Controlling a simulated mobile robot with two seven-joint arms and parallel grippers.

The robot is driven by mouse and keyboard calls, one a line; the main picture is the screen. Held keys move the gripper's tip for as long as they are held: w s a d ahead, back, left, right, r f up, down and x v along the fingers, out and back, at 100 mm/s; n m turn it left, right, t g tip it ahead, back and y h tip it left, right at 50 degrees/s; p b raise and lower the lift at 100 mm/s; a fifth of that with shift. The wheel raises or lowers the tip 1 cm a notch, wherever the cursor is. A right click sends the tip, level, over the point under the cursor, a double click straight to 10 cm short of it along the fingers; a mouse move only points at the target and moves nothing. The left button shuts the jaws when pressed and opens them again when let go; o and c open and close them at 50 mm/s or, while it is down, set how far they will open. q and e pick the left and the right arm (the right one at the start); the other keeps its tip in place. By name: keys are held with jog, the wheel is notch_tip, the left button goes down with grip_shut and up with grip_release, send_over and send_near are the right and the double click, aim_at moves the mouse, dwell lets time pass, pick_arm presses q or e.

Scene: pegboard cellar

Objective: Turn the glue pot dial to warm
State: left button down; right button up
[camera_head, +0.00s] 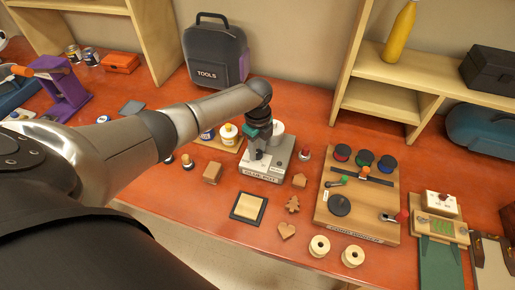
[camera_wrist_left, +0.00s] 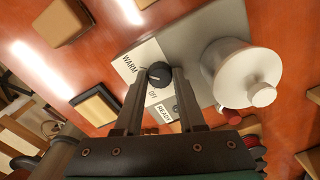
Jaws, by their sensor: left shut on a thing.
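The glue pot base (camera_head: 262,176) is a pale grey block on the red bench, with a lidded white pot (camera_head: 279,134) at its back. In the left wrist view the pot (camera_wrist_left: 246,78) stands right of the dial. The round black dial (camera_wrist_left: 159,73) sits on a white label plate reading WARM at upper left, with another partly covered word below. My left gripper (camera_wrist_left: 158,82) is shut on the dial, one finger on each side. In the head view my left gripper (camera_head: 256,155) hides the dial. Which mark the dial points to I cannot tell. My right gripper is out of view.
A wooden block (camera_head: 212,173) and a framed square tile (camera_head: 248,208) lie left of and before the base. Small wooden shapes (camera_head: 292,204) lie to its right. A wooden activity board (camera_head: 360,200) stands further right, and a TOOLS bag (camera_head: 215,52) behind.

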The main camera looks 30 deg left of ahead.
aim_at(258, 152)
pick_arm(q)
jog(key=shift+d, duration=0.1)
jog(key=c, duration=0.5)
grip_release()
jog(key=shift+r, duration=0.1)
notch_tip(258, 152, up, 15)
jog(key=shift+p, duration=0.3)
jog(key=shift+s, duration=0.1)
dwell(0.4)
